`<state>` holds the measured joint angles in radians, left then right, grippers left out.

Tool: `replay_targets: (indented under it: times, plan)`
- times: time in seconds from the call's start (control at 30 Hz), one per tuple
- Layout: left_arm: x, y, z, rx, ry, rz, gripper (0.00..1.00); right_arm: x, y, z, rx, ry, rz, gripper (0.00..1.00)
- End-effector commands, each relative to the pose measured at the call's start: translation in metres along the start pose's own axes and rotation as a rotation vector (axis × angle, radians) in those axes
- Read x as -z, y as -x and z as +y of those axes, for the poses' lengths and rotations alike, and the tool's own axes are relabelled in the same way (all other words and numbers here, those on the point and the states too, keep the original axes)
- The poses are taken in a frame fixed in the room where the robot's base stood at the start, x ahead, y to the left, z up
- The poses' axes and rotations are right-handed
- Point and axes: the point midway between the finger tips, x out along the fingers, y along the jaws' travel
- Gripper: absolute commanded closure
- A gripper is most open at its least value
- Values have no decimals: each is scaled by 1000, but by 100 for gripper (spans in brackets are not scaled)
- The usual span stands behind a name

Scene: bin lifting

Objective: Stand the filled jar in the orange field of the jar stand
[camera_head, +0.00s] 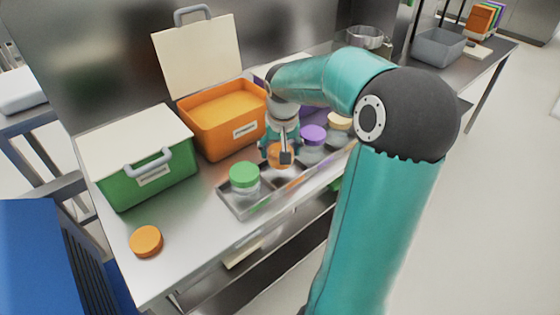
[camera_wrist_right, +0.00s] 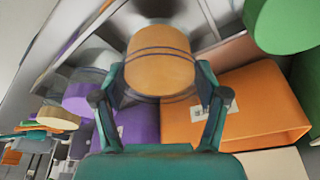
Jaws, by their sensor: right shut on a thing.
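A metal jar stand (camera_head: 243,213) lies along the table's front edge, with jars with green (camera_head: 244,174), purple (camera_head: 313,134) and cream (camera_head: 339,121) lids in it. My right gripper (camera_head: 281,157) points down over the stand, between the green-lidded and purple-lidded jars. It is shut on the filled jar, which shows orange between the fingers in the right wrist view (camera_wrist_right: 160,62). Fingers hide much of the jar in the head view, and I cannot tell whether its base touches the stand. A small orange patch shows on the stand just below it. My left gripper is out of view.
An open orange bin (camera_head: 214,143) with orange contents stands behind the stand, its pale lid (camera_head: 197,55) raised. A closed green bin (camera_head: 166,185) stands to its left. An orange lid (camera_head: 146,241) lies at the table's front left, with bare tabletop around it.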

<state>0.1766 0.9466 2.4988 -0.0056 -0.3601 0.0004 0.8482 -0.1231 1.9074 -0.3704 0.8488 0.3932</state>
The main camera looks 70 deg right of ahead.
Motion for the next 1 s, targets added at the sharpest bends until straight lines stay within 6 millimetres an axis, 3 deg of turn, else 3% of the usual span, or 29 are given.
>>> replay_targets:
  times: [0.23,0.63,0.67,0.8,1.0]
  plan:
    - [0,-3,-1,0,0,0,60,-10,-33,0,0,-1,-2,77]
    - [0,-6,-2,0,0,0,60,-11,-39,0,1,-1,1,77]
    - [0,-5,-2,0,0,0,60,-11,-39,0,0,-1,0,24]
    - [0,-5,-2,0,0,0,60,-11,-38,0,0,0,-1,2]
    - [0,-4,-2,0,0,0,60,-11,-38,0,0,0,-1,2]
